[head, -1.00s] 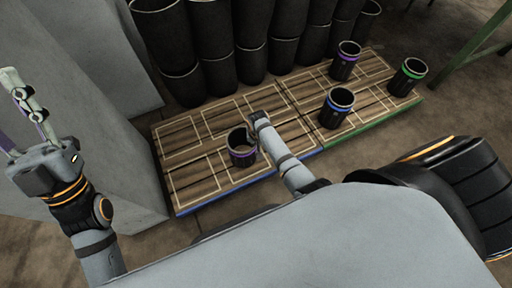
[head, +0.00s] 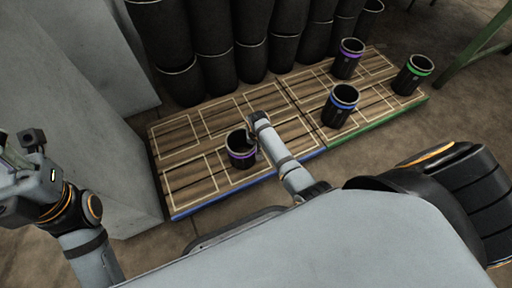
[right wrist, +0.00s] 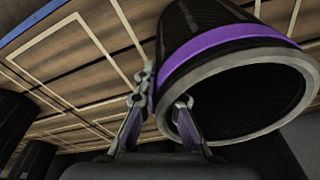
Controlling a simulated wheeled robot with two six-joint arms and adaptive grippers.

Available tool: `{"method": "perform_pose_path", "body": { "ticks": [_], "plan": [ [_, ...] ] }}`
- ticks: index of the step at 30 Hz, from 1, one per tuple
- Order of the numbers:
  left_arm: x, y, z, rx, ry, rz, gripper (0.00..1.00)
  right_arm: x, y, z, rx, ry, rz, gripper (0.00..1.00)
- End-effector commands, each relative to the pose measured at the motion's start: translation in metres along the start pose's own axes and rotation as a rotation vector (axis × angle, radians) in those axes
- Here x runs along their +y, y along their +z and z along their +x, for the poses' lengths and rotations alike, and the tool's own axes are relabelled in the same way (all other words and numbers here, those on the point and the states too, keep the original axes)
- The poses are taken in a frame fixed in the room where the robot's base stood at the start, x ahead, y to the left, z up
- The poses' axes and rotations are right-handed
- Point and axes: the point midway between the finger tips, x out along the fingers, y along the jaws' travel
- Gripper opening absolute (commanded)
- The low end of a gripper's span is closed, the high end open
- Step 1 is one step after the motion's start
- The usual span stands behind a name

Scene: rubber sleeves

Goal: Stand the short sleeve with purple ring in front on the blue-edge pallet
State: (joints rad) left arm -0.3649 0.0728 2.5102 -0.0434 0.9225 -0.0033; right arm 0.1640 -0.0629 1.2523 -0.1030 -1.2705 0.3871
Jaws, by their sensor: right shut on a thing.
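The short black sleeve with a purple ring (head: 241,151) is upright over the front row of the blue-edge pallet (head: 187,186). I cannot tell whether its base touches the boards. My right gripper (head: 256,122) is at its right side, its fingers hidden in the head view. In the right wrist view the gripper (right wrist: 160,108) is shut on the sleeve's wall, one finger inside the rim and one outside; the sleeve (right wrist: 225,42) fills the upper right. My left gripper (head: 22,150) is at the left edge, away from the pallet, partly cut off.
A green-edge pallet (head: 372,124) adjoins on the right. It bears a blue-ring sleeve (head: 340,107), another purple-ring sleeve (head: 347,60) and a green-ring sleeve (head: 412,76). Several tall black sleeves (head: 190,50) stand behind. A grey block (head: 75,110) is at the left.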

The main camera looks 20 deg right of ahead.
Motion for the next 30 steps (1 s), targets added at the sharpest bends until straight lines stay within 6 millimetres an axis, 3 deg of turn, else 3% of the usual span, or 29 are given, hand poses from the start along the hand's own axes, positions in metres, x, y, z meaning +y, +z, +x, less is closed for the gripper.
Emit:
{"method": "perform_pose_path", "body": {
  "ticks": [9,10,15,23,26,30],
  "plan": [
    [0.0,0.0,0.001,-0.001,0.0,0.0,0.4,-0.001,-0.001,0.001,0.002,-0.002,0.0,0.0],
    [0.0,0.0,0.001,-0.001,0.0,0.0,0.4,0.0,0.0,0.001,-0.001,0.0,0.0,0.1],
    [0.0,0.0,0.001,-0.001,0.0,0.0,0.4,0.0,0.0,0.001,-0.001,0.0,0.0,0.3],
    [0.0,0.0,0.001,-0.002,0.0,0.0,0.4,0.0,0.0,0.001,0.0,0.0,0.0,0.3],
    [-0.001,0.0,0.007,-0.003,0.0,-0.002,0.4,0.0,-0.001,-0.009,0.001,-0.001,0.0,0.3],
    [-0.004,-0.002,0.031,-0.002,0.001,-0.014,0.4,-0.001,-0.001,-0.042,0.001,-0.001,0.0,0.3]
  ]
}}
